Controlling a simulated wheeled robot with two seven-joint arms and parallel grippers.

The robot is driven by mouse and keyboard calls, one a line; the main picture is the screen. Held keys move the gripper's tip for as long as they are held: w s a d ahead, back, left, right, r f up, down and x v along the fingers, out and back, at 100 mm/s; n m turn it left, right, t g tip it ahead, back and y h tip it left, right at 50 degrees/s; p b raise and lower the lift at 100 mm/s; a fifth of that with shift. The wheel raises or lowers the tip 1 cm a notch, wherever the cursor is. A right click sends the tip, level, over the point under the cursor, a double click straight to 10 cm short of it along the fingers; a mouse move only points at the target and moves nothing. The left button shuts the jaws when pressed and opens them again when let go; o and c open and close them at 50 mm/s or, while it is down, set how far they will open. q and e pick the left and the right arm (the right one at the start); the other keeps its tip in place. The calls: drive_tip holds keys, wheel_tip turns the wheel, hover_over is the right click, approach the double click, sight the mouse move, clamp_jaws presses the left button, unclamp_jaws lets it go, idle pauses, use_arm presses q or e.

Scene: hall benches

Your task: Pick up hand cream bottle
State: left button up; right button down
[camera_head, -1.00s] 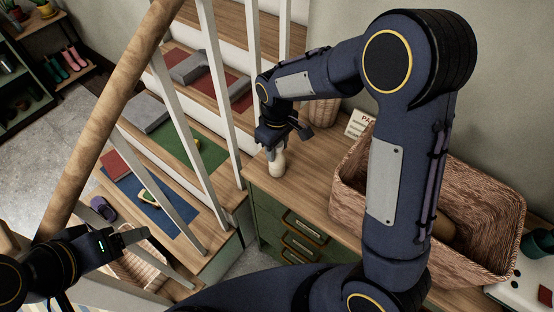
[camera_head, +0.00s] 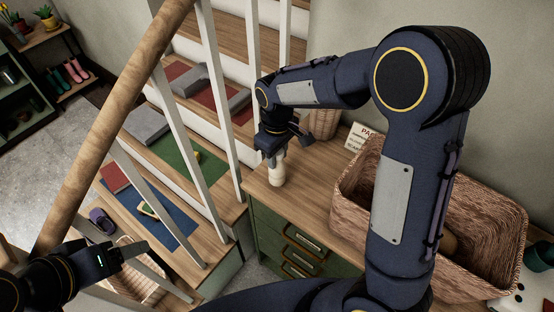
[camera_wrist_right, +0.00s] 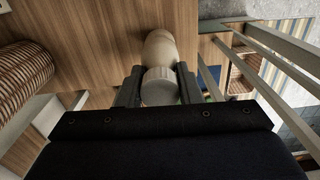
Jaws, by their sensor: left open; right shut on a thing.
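The hand cream bottle (camera_head: 277,172) is pale cream with a lighter ribbed cap. It is upright at the left end of the wooden cabinet top (camera_head: 313,162). My right gripper (camera_head: 274,152) is above it and shut on its cap. In the right wrist view the bottle (camera_wrist_right: 159,52) shows between the two dark fingers of the gripper (camera_wrist_right: 157,88). I cannot tell whether its base touches the wood. My left gripper (camera_head: 128,250) is open and empty at the lower left, beside the stair railing, far from the bottle.
A large woven basket (camera_head: 478,205) stands on the right of the cabinet top. A smaller woven container (camera_head: 324,122) and a lettered card (camera_head: 357,137) are behind the bottle. White railing posts (camera_head: 217,95) and a wooden handrail (camera_head: 110,115) rise to the left.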

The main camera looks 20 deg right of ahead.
drive_tip(key=s+a+r+b, duration=0.3)
drive_tip(key=s+r, duration=0.8)
drive_tip(key=s, duration=0.2)
drive_tip(key=shift+s+a, duration=0.3)
drive_tip(key=shift+a, duration=0.05)
